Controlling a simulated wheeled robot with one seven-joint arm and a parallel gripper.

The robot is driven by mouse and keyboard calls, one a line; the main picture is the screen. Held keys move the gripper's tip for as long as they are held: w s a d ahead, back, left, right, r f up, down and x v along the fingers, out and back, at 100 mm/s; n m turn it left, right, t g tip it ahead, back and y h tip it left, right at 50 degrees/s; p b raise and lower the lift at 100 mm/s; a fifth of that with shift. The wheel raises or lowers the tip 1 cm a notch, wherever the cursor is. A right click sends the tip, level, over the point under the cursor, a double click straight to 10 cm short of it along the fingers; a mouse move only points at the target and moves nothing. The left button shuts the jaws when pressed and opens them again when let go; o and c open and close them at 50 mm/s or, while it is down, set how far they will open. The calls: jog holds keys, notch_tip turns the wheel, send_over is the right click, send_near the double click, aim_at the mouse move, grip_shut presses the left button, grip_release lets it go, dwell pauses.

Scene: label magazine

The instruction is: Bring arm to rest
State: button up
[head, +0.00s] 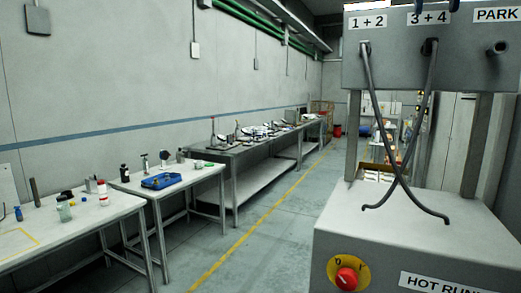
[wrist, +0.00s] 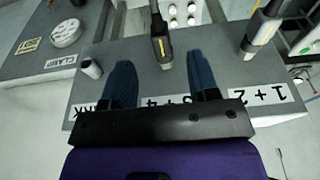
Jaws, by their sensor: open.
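My gripper (wrist: 160,68) is open, its two blue fingers apart and empty above the grey panel (wrist: 225,75). Its fingertips also show at the top edge of the head view (head: 436,5), over the "3+4" label (head: 429,19). A dark plug with a yellow stripe (wrist: 160,42) sits at 3+4, beyond the fingertips and lined up with the gap between them. A second plug (wrist: 262,28) sits at 1+2. In the head view two dark cables, one from 1+2 (head: 372,90) and one from 3+4 (head: 426,100), cross. The PARK socket (head: 497,48) holds no plug.
The panel stands on posts over a grey cabinet with a red knob (head: 346,278). The floor between, with a yellow line (head: 262,222), is clear.

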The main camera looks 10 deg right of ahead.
jog(key=s+a+f+n+t, duration=0.1)
jog(key=s+f, duration=0.5)
jog(key=f, duration=0.6)
jog(key=s+a+f+n+t+y, duration=0.1)
jog(key=s+a+f+n, duration=0.2)
jog(key=f, duration=1)
jog(key=s+a+f+n+t, duration=0.1)
jog(key=s+a+f+n, duration=0.1)
jog(key=s+a+f, duration=0.5)
jog(key=s+f, duration=0.3)
jog(key=f, duration=0.2)
jog(key=shift+f+n, duration=0.3)
jog(key=shift+o, duration=0.2)
